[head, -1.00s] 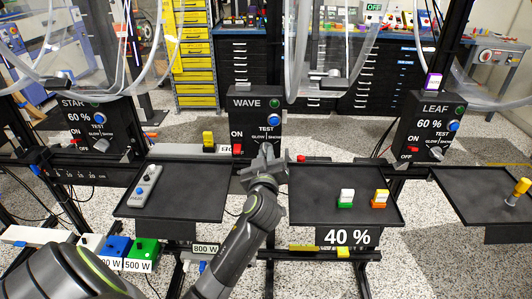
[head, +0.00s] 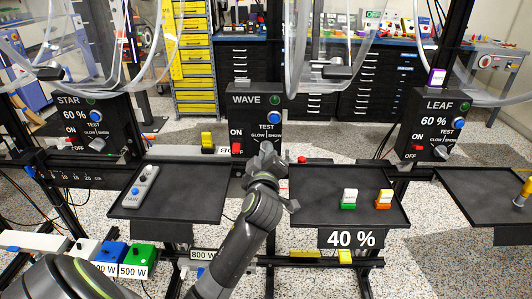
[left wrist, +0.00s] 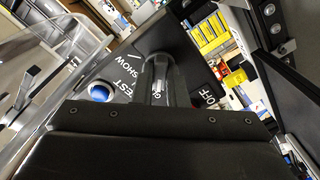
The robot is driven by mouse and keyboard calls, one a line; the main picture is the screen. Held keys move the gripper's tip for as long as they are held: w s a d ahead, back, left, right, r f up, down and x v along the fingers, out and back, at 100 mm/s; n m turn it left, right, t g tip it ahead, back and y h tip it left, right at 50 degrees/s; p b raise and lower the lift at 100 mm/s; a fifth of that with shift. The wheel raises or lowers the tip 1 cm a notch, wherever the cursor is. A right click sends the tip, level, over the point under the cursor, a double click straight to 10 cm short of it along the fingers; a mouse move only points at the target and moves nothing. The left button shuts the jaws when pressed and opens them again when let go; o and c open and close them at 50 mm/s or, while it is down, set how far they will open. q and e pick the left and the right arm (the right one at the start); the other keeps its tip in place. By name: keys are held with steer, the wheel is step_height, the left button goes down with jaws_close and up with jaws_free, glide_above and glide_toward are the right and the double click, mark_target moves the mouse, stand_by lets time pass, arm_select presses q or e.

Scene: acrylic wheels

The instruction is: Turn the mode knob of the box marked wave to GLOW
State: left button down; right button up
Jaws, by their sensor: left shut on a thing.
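The black box marked WAVE (head: 242,112) stands upright at the middle back in the head view. It has a green button, a blue TEST button and a red ON switch. My left gripper (head: 267,152) is at the lower right of its front, shut on the mode knob. In the left wrist view, parts of the SHOW, TEST, GLOW and OFF labels show around the grey fingers. Where the knob points is not clear. My right gripper is not in view.
The STAR box (head: 72,112) stands left and the LEAF box (head: 430,122) right, both reading 60 %. Two black trays (head: 195,203) and (head: 320,212) lie below; small blocks and a remote sit on them.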

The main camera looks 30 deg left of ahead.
arm_select(q)
steer(key=n+b, duration=0.2)
steer(key=shift+f+n, duration=0.1)
steer(key=shift+n, duration=0.3)
steer(key=c, duration=1.3)
jaws_free()
steer(key=shift+v, duration=3.5)
